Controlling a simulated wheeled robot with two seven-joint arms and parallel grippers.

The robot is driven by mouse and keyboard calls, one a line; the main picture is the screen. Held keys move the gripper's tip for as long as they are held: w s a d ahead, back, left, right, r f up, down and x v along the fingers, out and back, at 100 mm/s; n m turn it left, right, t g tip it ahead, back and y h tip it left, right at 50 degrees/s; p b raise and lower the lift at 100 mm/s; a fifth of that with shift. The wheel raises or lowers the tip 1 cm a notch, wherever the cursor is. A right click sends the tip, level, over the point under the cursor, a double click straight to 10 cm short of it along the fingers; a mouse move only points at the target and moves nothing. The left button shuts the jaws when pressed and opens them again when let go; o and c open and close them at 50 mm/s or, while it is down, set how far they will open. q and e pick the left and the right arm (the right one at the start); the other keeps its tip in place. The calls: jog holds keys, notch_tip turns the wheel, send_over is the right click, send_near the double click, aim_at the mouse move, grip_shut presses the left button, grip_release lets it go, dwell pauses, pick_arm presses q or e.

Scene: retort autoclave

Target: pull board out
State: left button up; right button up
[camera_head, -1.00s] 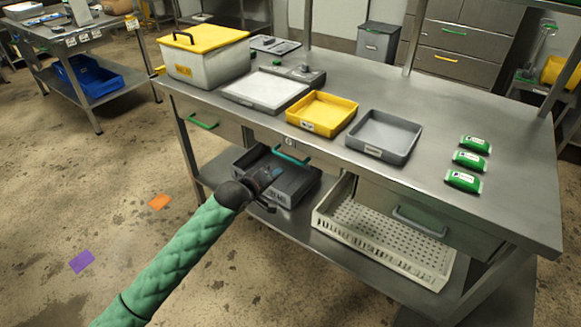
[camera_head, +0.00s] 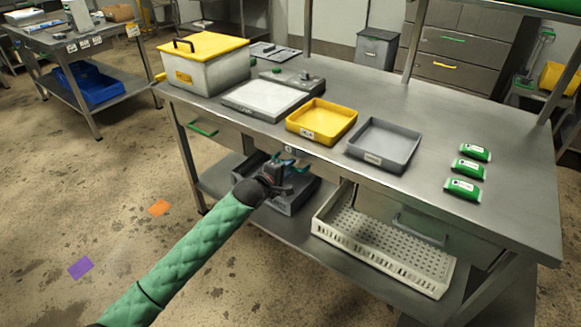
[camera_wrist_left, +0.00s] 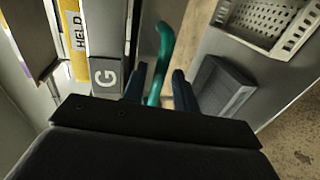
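The board's teal handle (camera_wrist_left: 163,55) shows in the wrist view beside a grey tag marked G (camera_wrist_left: 106,76) on the table front. In the head view a bit of the handle (camera_head: 300,158) shows under the table's front edge. The board itself cannot be made out. My left gripper (camera_head: 287,168) is at the handle. In the wrist view its two dark fingers (camera_wrist_left: 158,84) stand apart, one on each side of the handle, with gaps visible. My right gripper is not in view.
On the steel table (camera_head: 430,128) are a yellow tray (camera_head: 322,137), a grey tray (camera_head: 372,157), a yellow-lidded bin (camera_head: 210,72) and green packets (camera_head: 463,189). A grey container (camera_head: 300,198) and a perforated white crate (camera_head: 400,275) sit on the lower shelf.

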pick_arm(q)
jog(key=shift+w+d+f, duration=0.1)
jog(key=shift+w+d, duration=0.3)
jog(key=shift+w, duration=0.2)
jog(key=shift+c, duration=0.4)
grip_shut()
